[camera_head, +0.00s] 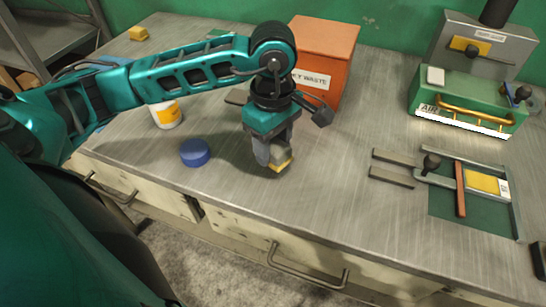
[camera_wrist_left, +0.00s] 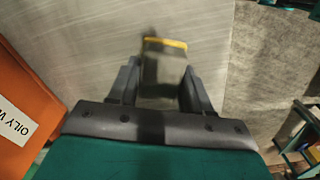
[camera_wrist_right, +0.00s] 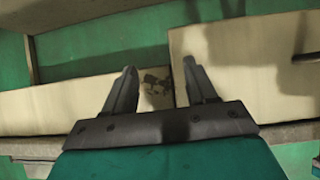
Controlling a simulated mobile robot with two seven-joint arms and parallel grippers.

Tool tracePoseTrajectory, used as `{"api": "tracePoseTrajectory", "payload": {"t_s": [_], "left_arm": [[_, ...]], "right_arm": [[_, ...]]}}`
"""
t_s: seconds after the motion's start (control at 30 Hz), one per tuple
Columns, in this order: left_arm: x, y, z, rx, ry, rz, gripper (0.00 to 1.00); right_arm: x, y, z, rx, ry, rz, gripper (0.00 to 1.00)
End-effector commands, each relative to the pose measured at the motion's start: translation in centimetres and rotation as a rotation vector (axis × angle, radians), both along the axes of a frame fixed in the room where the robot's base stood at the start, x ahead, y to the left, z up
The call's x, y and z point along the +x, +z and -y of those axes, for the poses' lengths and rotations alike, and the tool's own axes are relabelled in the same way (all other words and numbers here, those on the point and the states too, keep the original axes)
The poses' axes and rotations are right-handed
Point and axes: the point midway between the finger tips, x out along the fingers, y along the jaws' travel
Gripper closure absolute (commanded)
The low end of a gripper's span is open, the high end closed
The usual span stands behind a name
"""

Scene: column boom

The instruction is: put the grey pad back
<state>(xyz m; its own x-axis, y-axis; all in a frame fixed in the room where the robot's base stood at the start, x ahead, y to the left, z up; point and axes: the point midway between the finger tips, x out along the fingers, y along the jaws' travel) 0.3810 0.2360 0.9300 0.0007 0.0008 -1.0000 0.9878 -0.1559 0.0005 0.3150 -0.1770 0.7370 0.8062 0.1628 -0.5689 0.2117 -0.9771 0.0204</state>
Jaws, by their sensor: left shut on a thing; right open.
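The grey pad (camera_head: 283,156) has a yellow edge along its lower side. My left gripper (camera_head: 270,157) is shut on it near the middle of the bench, in front of the orange bin. In the left wrist view the pad (camera_wrist_left: 163,72) sits between the two fingers, its yellow edge at the far end. I cannot tell whether the pad touches the bench top. My right gripper (camera_wrist_right: 158,68) is open and empty in the right wrist view, facing pale panels; it is not seen in the head view.
An orange oily-waste bin (camera_head: 322,48) stands behind the left gripper. A blue round lid (camera_head: 195,152) and a white-yellow container (camera_head: 167,116) are to its left. At the right are a green fixture (camera_head: 450,203) with a yellow piece and a green air unit (camera_head: 460,92).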

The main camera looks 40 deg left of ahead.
Motion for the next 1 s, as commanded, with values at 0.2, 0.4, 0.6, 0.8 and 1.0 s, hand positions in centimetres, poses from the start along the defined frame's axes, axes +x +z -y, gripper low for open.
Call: {"api": "tracePoseTrajectory", "payload": {"t_s": [0.2,0.4,0.6,0.8,1.0], "left_arm": [[-0.1,-3.0,0.0,0.000,0.001,-0.006,0.76],[0.0,-4.1,0.0,0.000,-0.001,0.000,0.76],[0.0,-4.3,0.0,0.000,-0.001,0.000,0.76],[0.0,-4.4,0.0,0.000,-0.001,-0.001,0.42],[0.0,-4.4,0.0,0.000,0.000,-0.001,0.26]], "right_arm": [[0.0,-0.2,0.0,0.000,0.000,0.000,0.44],[0.0,-0.2,0.0,0.000,0.000,0.000,0.44],[0.0,-0.4,0.0,0.000,0.000,0.001,0.44],[0.0,-0.6,0.0,0.000,0.000,0.000,0.44],[0.0,-0.6,0.0,0.000,0.000,0.000,0.44]]}}
